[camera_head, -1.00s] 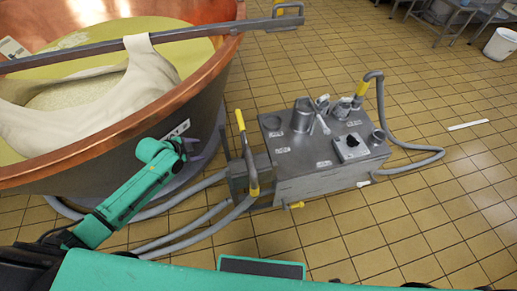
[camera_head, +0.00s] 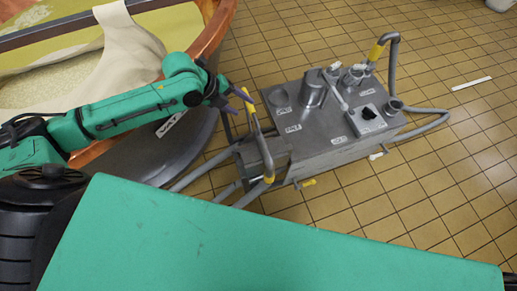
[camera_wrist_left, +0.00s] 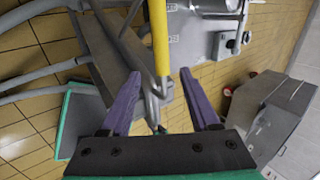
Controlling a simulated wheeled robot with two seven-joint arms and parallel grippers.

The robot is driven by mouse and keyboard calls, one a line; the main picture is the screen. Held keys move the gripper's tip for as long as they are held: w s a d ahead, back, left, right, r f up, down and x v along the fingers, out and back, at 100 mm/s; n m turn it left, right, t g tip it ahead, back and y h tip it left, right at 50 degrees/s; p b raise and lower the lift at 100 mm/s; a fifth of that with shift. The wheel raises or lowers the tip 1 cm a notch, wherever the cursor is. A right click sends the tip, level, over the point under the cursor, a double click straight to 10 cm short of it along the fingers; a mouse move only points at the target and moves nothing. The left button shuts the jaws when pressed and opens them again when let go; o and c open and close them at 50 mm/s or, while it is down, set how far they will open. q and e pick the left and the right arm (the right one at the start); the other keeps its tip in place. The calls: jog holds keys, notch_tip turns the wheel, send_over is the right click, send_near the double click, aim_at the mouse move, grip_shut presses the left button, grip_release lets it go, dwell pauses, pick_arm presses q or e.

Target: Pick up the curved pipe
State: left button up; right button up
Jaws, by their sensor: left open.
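The curved pipe (camera_head: 262,144) is grey with yellow grips and stands at the left end of the grey metal unit (camera_head: 320,130). My left gripper (camera_head: 240,99) is open and empty beside the pipe's upper yellow part in the head view. In the left wrist view, the yellow part of the pipe (camera_wrist_left: 160,42) lies ahead of and between the two purple fingers of my left gripper (camera_wrist_left: 164,78). I cannot tell whether a finger touches it. My right gripper is not in view.
A large copper vat (camera_head: 216,35) with a pale cloth (camera_head: 125,55) stands at the left. Grey hoses (camera_head: 200,172) run low beside the unit.

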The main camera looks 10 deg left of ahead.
aim_at(252, 108)
pick_arm(q)
jog(key=x, duration=0.6)
jog(key=shift+w+d, duration=0.1)
jog(key=shift+d, duration=0.15)
jog(key=shift+a, duration=0.1)
grip_shut()
jog(key=shift+r, duration=0.1)
jog(key=shift+r, duration=0.1)
jog(key=shift+w+r, duration=0.1)
jog(key=shift+r, duration=0.2)
notch_tip(252, 108, up, 19)
jog(key=p, duration=0.1)
jog(key=shift+r, duration=0.1)
